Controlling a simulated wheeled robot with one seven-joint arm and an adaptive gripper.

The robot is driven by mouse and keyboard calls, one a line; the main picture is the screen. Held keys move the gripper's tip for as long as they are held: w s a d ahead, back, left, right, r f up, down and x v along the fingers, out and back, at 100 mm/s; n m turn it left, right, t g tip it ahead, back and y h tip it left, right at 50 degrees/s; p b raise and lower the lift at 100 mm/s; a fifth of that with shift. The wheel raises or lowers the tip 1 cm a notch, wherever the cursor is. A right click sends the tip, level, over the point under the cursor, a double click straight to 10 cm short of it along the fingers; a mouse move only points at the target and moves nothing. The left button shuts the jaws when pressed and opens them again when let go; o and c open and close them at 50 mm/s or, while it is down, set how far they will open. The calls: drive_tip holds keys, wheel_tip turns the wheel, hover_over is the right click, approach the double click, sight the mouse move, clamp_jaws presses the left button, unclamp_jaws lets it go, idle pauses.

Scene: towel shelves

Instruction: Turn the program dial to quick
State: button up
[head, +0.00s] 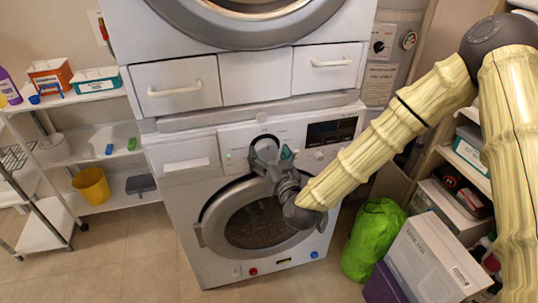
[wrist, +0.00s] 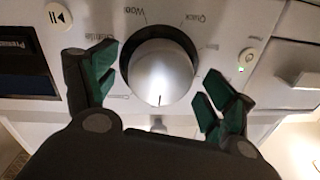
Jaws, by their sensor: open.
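The program dial (wrist: 162,72) is a silver round knob in a dark ring on the washer's control panel. Its dark pointer line is at the bottom of the wrist view. The "Quick" label (wrist: 197,20) is above and right of the dial there, with "Wool" above it. My gripper (wrist: 159,70) is open, with green-padded fingers on the left and right of the dial. I cannot tell whether either finger touches it. In the head view my gripper (head: 273,160) is at the front panel of the lower washer (head: 215,185) and largely hides the dial.
In the wrist view the power button (wrist: 246,60) is right of the dial and the start/pause button (wrist: 57,15) upper left. The washer's dark display (head: 331,132) is right of my gripper.

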drive_tip(key=c, duration=1)
